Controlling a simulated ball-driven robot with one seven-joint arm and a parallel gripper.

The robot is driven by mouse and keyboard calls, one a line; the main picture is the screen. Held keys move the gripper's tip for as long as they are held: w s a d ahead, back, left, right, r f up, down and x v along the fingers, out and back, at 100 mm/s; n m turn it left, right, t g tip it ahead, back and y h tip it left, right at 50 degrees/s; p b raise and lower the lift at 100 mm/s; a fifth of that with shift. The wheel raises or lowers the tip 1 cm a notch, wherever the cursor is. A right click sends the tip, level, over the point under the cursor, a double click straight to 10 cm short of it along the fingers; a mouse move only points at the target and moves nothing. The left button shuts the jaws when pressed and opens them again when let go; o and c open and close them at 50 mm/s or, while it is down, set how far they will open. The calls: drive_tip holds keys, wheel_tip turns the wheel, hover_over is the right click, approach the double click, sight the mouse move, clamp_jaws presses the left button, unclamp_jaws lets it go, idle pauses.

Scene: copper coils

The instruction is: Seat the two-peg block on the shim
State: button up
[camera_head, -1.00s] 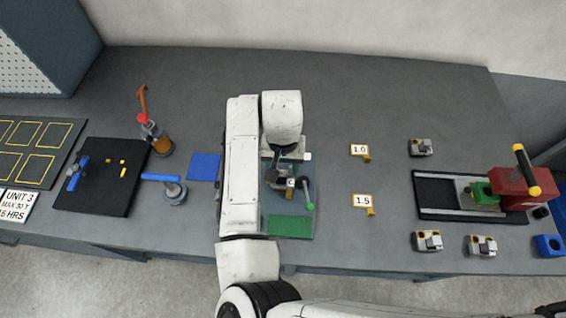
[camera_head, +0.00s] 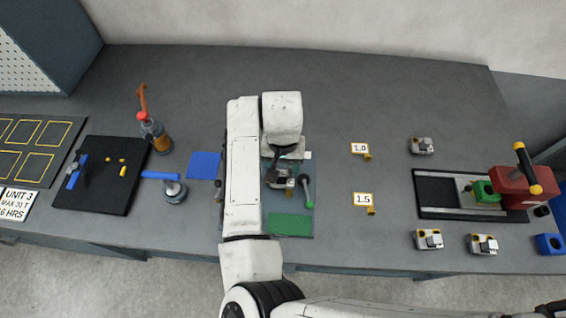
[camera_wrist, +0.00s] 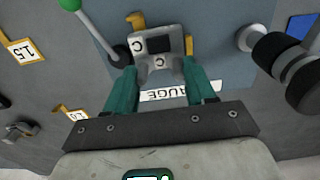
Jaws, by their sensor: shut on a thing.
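My gripper (camera_wrist: 160,85) has its two teal fingers on either side of a grey block (camera_wrist: 158,45) with dark C-shaped marks. I take this for the two-peg block; its pegs cannot be made out. In the head view the block (camera_head: 284,181) shows small under my wrist, over the blue-grey gauge plate (camera_head: 298,207). Yellow pieces show at the block's far edge (camera_wrist: 137,20) and right side (camera_wrist: 189,45); one may be the shim, but I cannot tell. Whether the block touches what is beneath is hidden.
A green-knobbed lever (camera_head: 306,190) stands close to the right of the block. A green pad (camera_head: 289,225) lies at the plate's front. Tags 1.0 (camera_head: 359,148) and 1.5 (camera_head: 362,199), with small brass pieces, lie right. A red press (camera_head: 521,188) stands far right.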

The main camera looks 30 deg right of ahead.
drive_tip(key=shift+f, duration=0.35)
idle(0.5)
drive_tip(key=o, duration=1.5)
drive_tip(key=shift+r+p, duration=0.6)
drive_tip(key=shift+r, duration=2.9)
